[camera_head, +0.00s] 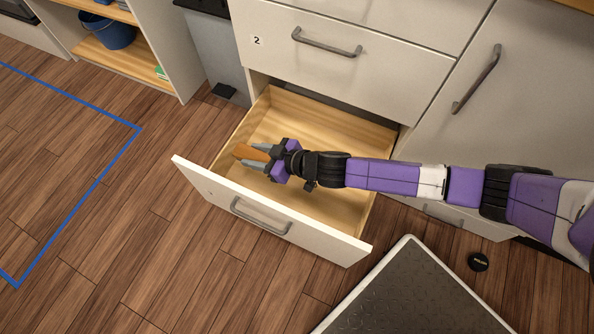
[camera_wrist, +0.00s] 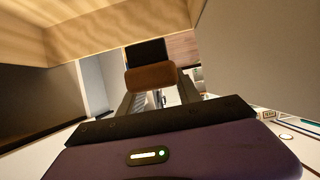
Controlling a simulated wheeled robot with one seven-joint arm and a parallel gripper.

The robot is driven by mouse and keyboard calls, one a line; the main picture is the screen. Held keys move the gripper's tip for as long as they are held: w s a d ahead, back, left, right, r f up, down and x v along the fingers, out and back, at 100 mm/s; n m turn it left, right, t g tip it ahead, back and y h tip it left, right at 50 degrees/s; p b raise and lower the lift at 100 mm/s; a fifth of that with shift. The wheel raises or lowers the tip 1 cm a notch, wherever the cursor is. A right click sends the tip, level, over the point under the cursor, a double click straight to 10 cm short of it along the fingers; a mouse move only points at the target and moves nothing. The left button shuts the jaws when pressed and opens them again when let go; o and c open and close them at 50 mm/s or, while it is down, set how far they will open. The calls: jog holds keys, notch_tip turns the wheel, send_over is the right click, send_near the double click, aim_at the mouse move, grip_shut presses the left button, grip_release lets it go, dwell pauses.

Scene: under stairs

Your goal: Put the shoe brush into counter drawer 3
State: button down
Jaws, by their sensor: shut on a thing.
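The open drawer (camera_head: 315,205) below the drawer marked 2 is pulled well out, and its wooden inside looks otherwise empty. My gripper (camera_head: 256,156) is over the left part of this drawer, shut on the shoe brush (camera_head: 247,152). The brush has an orange-brown wooden body. In the wrist view the brush (camera_wrist: 150,77) sits between the fingers, with a dark part (camera_wrist: 147,52) beyond the brown part. I cannot tell whether the brush touches the drawer floor. My gripper and arm hide part of the drawer's inside.
The closed drawer 2 (camera_head: 370,68) stands above, with a cabinet door (camera_head: 500,110) to its right. A grey bin (camera_head: 215,55) and a shelf with a blue bucket (camera_head: 107,32) are at the left. My dark-topped base is near the drawer's right front corner. Floor at left is clear.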

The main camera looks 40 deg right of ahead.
aim_at(264, 188)
jog(key=shift+w+f, duration=0.25)
jog(key=shift+f, duration=0.2)
jog(key=shift+w+f+b, duration=0.15)
jog(key=shift+f+b, duration=0.2)
jog(key=shift+b, duration=0.05)
notch_tip(264, 188, down, 19)
jog(key=b, duration=1)
jog(key=shift+f+b, duration=0.15)
jog(key=shift+b, duration=0.2)
jog(key=c, duration=1.3)
grip_release()
jog(key=shift+f, duration=0.1)
jog(key=o, duration=0.5)
jog(key=shift+c, duration=0.2)
